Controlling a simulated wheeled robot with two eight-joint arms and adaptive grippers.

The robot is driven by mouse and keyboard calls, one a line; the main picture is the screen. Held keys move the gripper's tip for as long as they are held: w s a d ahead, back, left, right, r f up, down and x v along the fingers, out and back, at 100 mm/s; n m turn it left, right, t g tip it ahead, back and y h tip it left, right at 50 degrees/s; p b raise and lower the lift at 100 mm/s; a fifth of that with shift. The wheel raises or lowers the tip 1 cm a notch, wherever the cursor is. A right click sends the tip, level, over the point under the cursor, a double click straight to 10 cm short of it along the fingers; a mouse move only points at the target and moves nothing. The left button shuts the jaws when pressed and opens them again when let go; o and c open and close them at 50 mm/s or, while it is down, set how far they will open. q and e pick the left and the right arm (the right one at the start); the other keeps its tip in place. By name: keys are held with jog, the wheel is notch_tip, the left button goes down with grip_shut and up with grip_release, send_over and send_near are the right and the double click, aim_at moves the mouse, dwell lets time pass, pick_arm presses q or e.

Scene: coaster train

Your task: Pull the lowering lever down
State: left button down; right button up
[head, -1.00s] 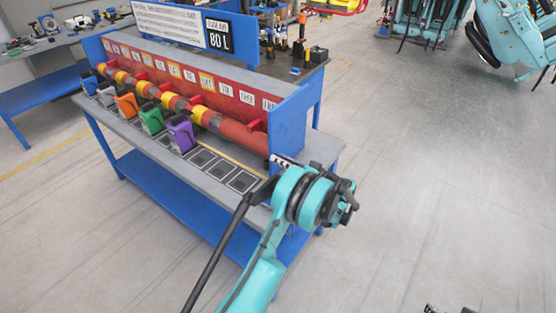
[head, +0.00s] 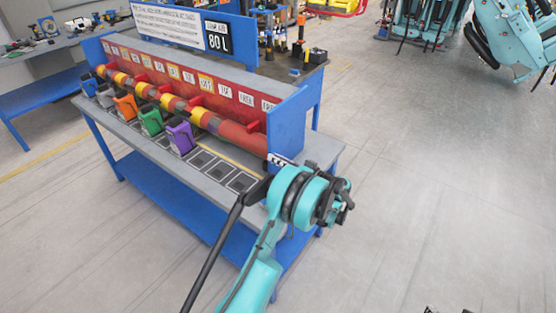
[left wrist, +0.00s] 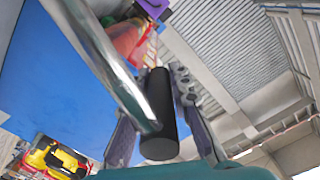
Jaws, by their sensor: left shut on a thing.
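In the left wrist view, a black cylindrical handle (left wrist: 158,118) stands between the two fingers of my left gripper (left wrist: 157,112), which is shut on it. I take this handle to be the lowering lever; the rest of the lever is not clear. In the head view my left gripper (head: 279,160) is at the near right end of the blue and grey bench (head: 322,148), beside the end of the red roller (head: 242,136). My teal arm hides most of it there, and the handle cannot be made out.
A purple block (head: 181,138), a green block (head: 151,120) and an orange block (head: 126,106) stand on the bench beside dark square pads (head: 222,171). A sign reading 80 L (head: 217,34) rises behind.

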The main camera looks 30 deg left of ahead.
pick_arm(q)
jog(key=shift+s+r+n, duration=0.1)
jog(key=shift+s+n, duration=0.3)
jog(key=shift+s, duration=0.2)
jog(key=s+n+b, duration=0.4)
jog(key=s+n, duration=0.2)
jog(key=s, duration=0.3)
jog(key=shift+s+a+f, duration=0.2)
jog(key=shift+a+f, duration=0.2)
jog(key=shift+a, duration=0.05)
jog(key=c, duration=1.4)
grip_release()
jog(key=shift+o, duration=0.2)
